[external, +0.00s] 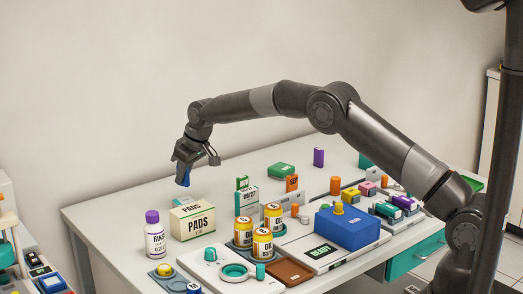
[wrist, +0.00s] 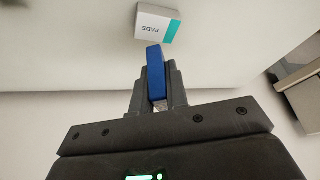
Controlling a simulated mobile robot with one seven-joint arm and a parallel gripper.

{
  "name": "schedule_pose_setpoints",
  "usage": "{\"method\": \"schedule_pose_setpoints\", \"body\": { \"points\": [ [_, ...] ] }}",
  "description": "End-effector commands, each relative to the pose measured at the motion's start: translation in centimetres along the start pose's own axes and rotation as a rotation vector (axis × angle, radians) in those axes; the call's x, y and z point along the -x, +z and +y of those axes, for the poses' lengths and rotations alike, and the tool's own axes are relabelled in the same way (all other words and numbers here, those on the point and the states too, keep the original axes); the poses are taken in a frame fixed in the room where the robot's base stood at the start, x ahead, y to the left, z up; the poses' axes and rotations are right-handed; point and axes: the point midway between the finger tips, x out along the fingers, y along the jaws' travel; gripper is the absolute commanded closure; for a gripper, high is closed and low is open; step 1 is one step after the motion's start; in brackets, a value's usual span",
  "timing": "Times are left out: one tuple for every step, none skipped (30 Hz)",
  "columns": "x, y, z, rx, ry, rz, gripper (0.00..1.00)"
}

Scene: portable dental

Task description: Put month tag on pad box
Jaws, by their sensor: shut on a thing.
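My gripper (external: 182,166) is shut on a blue tag (external: 184,178), which hangs from the fingers above the table's far left part. In the wrist view the blue tag (wrist: 155,72) sticks out between the fingertips (wrist: 155,92); no lettering shows on it. A cream box marked PADS (external: 193,222) stands on the table below my gripper, apart from the tag.
A purple-capped bottle (external: 155,238) stands left of the cream box. The table's far left is clear.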

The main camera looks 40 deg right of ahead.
Motion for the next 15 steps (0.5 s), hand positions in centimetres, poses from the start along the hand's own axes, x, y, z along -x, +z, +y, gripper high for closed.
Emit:
{"method": "schedule_pose_setpoints", "body": {
  "points": [
    [-0.3,-0.1,-0.3,0.001,0.000,0.000,1.00],
    [-0.3,-0.2,-0.4,0.001,0.000,0.000,1.00],
    [-0.5,-0.2,-0.5,0.001,0.000,0.000,1.00],
    [-0.6,-0.1,-0.5,0.000,0.000,0.000,1.00],
    [-0.9,0.0,-0.5,0.000,0.000,-0.001,1.00],
    [-1.3,0.2,-0.5,0.000,0.000,-0.002,1.00],
    [-1.7,0.4,-0.5,0.000,-0.001,-0.003,1.00],
    [-2.1,0.6,-0.5,0.000,-0.001,-0.004,1.00],
    [-2.7,0.9,-0.5,0.000,0.000,-0.004,1.00],
    [-3.1,1.0,-0.5,0.000,0.000,-0.003,1.00],
    [-3.5,1.2,-0.4,0.000,0.000,-0.003,1.00],
    [-3.9,1.3,-0.4,0.000,0.000,-0.002,1.00],
    [-4.0,1.4,-0.4,0.000,0.000,-0.001,1.00],
    [-4.1,1.4,-0.4,0.000,0.001,0.000,1.00],
    [-4.1,1.4,-0.4,0.000,0.001,0.000,1.00]
  ]
}}
